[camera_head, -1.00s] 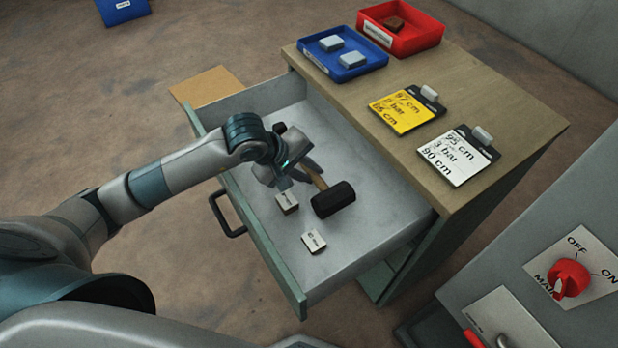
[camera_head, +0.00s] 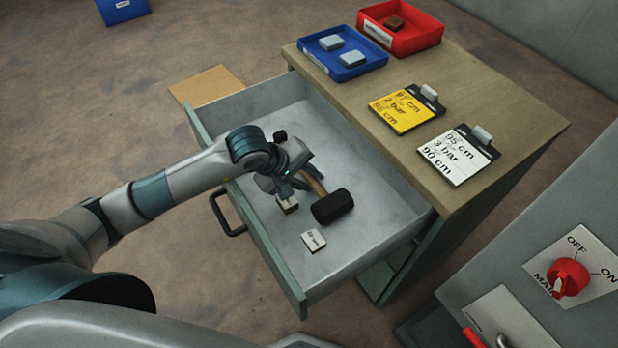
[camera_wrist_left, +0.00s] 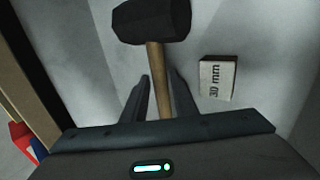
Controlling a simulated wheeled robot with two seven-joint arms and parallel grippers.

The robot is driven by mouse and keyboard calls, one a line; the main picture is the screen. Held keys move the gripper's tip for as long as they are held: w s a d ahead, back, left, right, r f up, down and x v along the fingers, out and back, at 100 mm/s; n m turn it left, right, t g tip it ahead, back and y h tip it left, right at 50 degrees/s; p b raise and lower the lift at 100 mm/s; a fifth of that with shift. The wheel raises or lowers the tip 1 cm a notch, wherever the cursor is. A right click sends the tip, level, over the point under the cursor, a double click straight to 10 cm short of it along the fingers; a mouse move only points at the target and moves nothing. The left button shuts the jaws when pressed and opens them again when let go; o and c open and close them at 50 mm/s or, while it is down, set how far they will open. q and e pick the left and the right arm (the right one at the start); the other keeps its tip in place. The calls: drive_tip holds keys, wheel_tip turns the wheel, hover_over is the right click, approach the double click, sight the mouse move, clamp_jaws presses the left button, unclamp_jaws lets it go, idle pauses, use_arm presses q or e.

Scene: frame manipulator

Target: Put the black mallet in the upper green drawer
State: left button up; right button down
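The black mallet (camera_head: 332,206) lies in the pulled-out upper green drawer (camera_head: 375,225), its black head toward the lower right and its wooden handle (camera_head: 313,182) toward my left gripper. My left gripper (camera_head: 296,188) is low inside the drawer at the handle. In the left wrist view, the mallet head (camera_wrist_left: 152,20) is beyond the fingertips. The handle runs between the two fingers (camera_wrist_left: 158,78), with a narrow gap on each side, so the gripper looks open around it. My right gripper is not in view.
White labelled blocks (camera_head: 313,240) and a small black piece (camera_head: 280,136) are also in the drawer. On the cabinet top (camera_head: 490,105) stand a blue bin (camera_head: 342,70), a red bin (camera_head: 418,40) and two clipboards. A grey switch panel (camera_head: 500,265) is at lower right.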

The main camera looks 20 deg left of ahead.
use_arm(q)
drive_tip(key=shift+r, duration=0.1)
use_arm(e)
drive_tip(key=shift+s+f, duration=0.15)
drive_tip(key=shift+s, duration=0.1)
